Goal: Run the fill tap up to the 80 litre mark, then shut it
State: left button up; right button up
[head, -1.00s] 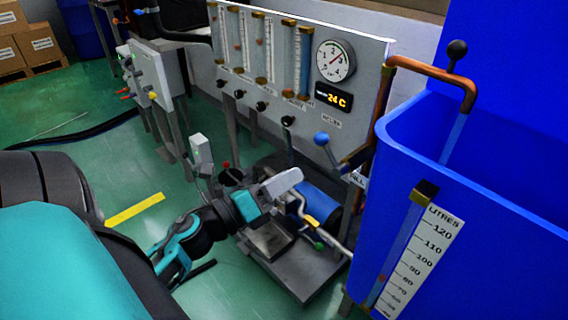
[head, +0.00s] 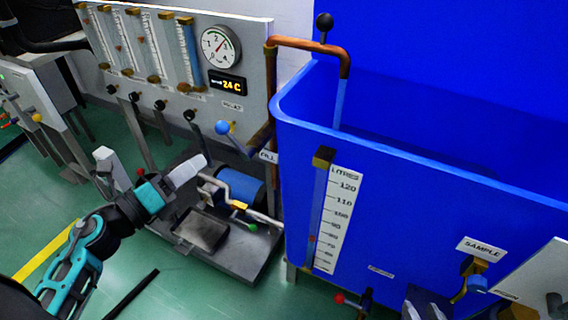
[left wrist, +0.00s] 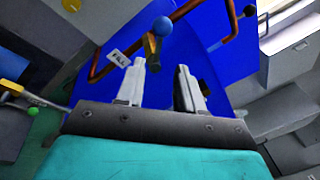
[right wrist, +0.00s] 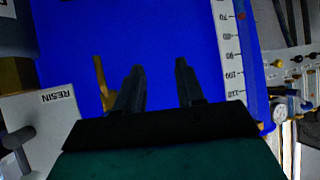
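The fill tap's blue ball handle (head: 222,127) sits on a lever by the FILL label (head: 268,155); it also shows in the left wrist view (left wrist: 162,26). A light blue stream (head: 340,103) hangs below the copper spout (head: 345,65) into the blue tank (head: 420,190). The litre scale (head: 338,215) has a small red float (head: 312,238) at roughly 70 to 80. My left gripper (head: 152,156) is open and empty, short of the handle. My right gripper (head: 426,302) is open and empty near the tank front; its fingers show in the right wrist view (right wrist: 160,64).
The panel with flow tubes, dial (head: 221,46) and 24 C display stands behind the tap. A pump (head: 240,185) sits on a grey base below. A SAMPLE tap (head: 468,275) and a red-knobbed valve (head: 340,298) are low on the tank side.

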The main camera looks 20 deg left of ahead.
aim_at(229, 138)
pick_arm(q)
jog(key=shift+g, duration=0.3)
jog(key=x, duration=1.2)
jog(key=shift+w+r, duration=0.3)
jog(key=shift+w, duration=0.1)
jog(key=c, duration=0.6)
jog(key=shift+a+r, duration=0.1)
grip_shut()
jog(key=shift+a+r, duration=0.1)
